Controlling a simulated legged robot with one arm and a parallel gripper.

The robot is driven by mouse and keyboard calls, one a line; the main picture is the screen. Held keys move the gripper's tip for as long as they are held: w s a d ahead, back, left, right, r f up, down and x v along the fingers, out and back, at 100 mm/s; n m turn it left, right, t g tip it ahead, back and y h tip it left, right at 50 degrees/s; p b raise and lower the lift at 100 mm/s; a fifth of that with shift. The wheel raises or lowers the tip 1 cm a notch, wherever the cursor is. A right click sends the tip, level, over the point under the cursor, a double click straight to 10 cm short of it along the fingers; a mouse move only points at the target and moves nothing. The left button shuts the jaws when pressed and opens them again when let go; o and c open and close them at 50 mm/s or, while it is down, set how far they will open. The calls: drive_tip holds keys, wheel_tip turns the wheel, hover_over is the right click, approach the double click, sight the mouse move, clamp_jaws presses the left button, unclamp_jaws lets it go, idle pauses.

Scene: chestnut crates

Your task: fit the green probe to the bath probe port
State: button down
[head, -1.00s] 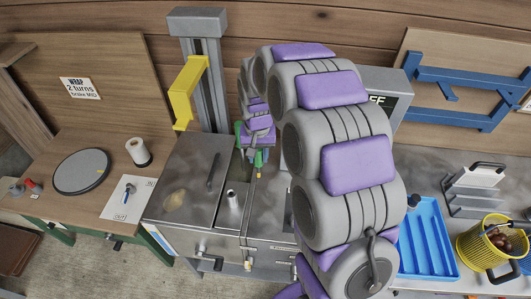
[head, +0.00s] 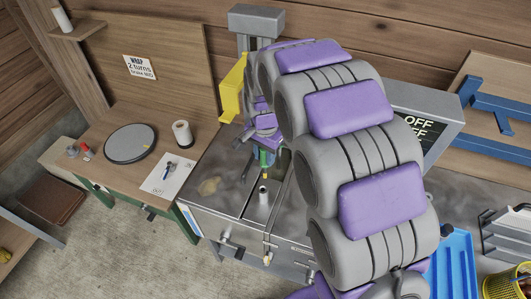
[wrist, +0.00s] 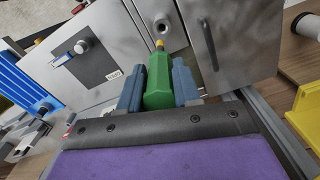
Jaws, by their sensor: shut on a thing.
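My gripper (wrist: 158,88) is shut on the green probe (wrist: 158,82), its two blue-grey fingers on either side of the body. The probe's yellow tip points away from my gripper toward a short round metal port with a dark hole (wrist: 165,27) in the bath's steel top. The tip appears just short of the hole; whether it touches the rim I cannot tell. In the head view the green probe (head: 264,158) is small and partly hidden by my gripper, right above the upright port tube (head: 263,194) in the picture.
A steel lid with a handle (wrist: 209,40) lies beside the port. A yellow bracket (head: 232,90) on a grey column stands behind the bath. A wooden bench with a round grey disc (head: 130,143) and white roll (head: 182,134) is at left; a blue tray (head: 452,265) is at right.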

sight(263, 167)
drive_tip(key=shift+a+f, duration=0.25)
drive_tip(key=shift+a, duration=0.2)
drive_tip(key=shift+d+f+b, duration=0.15)
drive_tip(key=shift+f+b, duration=0.05)
drive_tip(key=shift+f, duration=1)
drive_tip(key=shift+d+f+b, duration=0.1)
drive_tip(key=shift+f+b, duration=0.1)
drive_tip(key=shift+f, duration=0.95)
drive_tip(key=shift+a+f, duration=0.1)
drive_tip(key=shift+f, duration=0.2)
drive_tip(key=shift+a, duration=0.4)
drive_tip(key=shift+d, duration=0.15)
drive_tip(key=shift+d, duration=0.3)
